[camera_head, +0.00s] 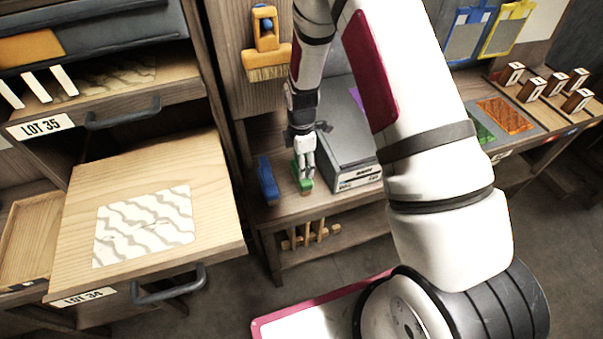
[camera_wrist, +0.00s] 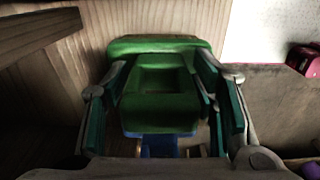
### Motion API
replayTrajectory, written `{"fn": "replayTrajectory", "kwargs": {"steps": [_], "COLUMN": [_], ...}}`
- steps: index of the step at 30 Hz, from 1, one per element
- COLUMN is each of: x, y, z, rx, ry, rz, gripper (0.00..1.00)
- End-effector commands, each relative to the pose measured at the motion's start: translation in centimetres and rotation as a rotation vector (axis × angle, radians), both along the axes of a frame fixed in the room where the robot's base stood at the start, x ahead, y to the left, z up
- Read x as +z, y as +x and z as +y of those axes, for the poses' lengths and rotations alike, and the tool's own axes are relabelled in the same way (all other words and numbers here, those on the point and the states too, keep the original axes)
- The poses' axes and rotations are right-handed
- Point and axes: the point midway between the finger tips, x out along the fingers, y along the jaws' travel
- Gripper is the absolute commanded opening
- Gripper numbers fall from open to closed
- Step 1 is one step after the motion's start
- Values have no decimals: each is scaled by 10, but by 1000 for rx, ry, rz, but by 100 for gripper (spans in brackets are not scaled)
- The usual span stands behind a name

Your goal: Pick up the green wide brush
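The green wide brush (camera_head: 303,182) stands on the wooden bench, left of a grey box. In the wrist view its green body (camera_wrist: 160,98), with a recessed middle, fills the space between the fingers. My gripper (camera_head: 304,160) points down over the brush. In the wrist view my gripper (camera_wrist: 163,85) has one finger on each side of the green body. The fingertips lie very close to its sides, but whether they press on it is unclear. The brush's lower part is mostly hidden.
A blue brush (camera_head: 268,180) stands just left of the green one. The grey box (camera_head: 348,148) is close on the right. A yellow brush (camera_head: 266,45) hangs on the panel behind. An open drawer (camera_head: 220,205) juts out on the left. Wooden-handled tools (camera_head: 310,236) sit on a lower shelf.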

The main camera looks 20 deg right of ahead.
Motion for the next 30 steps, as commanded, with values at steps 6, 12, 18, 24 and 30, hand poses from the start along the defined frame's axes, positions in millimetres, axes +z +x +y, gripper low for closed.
{"fn": "replayTrajectory", "kwargs": {"steps": [6,12,18,24,30], "x": [0,0,4,19,37], "y": [0,0,1,1,-12], "z": [0,0,0,0,3], "rx": [0,0,0,0,2], "ry": [0,0,1,0,0], "rz": [0,0,-2,-2,2], "gripper": [0,0,0,0,0]}}
